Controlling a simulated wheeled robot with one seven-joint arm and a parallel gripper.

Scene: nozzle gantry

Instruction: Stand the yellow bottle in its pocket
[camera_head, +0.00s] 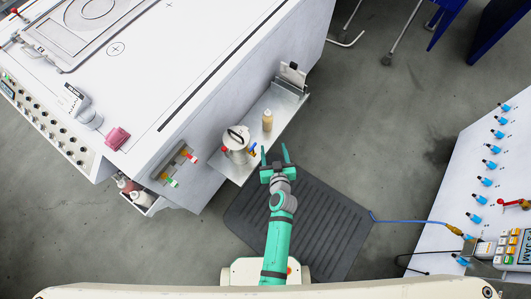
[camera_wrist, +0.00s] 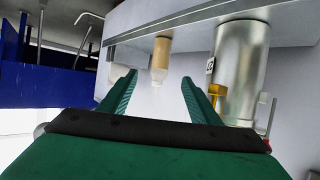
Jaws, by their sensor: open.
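The yellow bottle, pale tan with a whitish top, (camera_head: 267,121) stands on a metal side shelf (camera_head: 285,107) of the large white machine. In the wrist view, which looks upside down, the bottle (camera_wrist: 161,55) appears between my finger lines, beyond the tips. My gripper (camera_head: 275,153) is open and empty, just off the shelf's front edge and apart from the bottle. Its two green fingers also show in the wrist view (camera_wrist: 159,82). A small open holder (camera_head: 153,208) on the machine's lower corner contains red and whitish bottles; I cannot make out an empty pocket in it.
A metal canister (camera_head: 236,142) with a dark handle stands left of the bottle, with small yellow and blue items beside it. A grey holder (camera_head: 292,74) stands at the shelf's far end. A dark mat (camera_head: 325,215) covers the floor. A white table (camera_head: 480,150) stands right.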

